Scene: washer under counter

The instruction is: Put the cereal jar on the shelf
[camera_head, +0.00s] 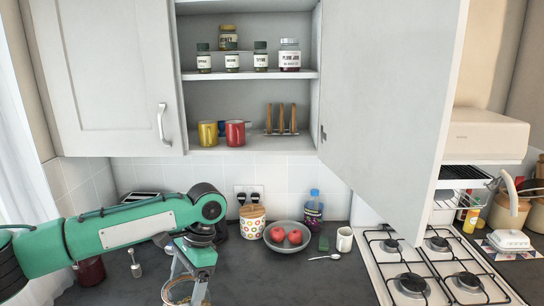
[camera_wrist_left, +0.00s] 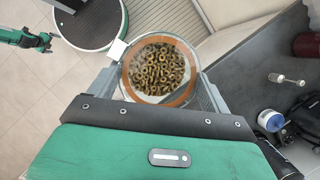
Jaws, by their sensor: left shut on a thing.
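The cereal jar (camera_wrist_left: 158,70) is a clear round jar with a brown ring near its rim and ring-shaped cereal inside. My left gripper (camera_wrist_left: 160,75) is shut on it, one finger on each side. In the head view the jar (camera_head: 177,293) shows only partly at the bottom edge, between the fingers of my left gripper (camera_head: 187,285), low in front of the counter. The shelf (camera_head: 250,75) is inside the open wall cabinet, above and beyond the gripper. What seems to be my right gripper (camera_wrist_left: 45,42) shows small in the left wrist view; its jaws are unclear.
Small labelled jars (camera_head: 232,62) stand on the shelf. Yellow (camera_head: 208,133) and red (camera_head: 235,133) mugs and a rack (camera_head: 281,120) stand on the cabinet floor. The open door (camera_head: 390,100) juts out at right. A fruit bowl (camera_head: 287,239) and hob (camera_head: 430,270) are below.

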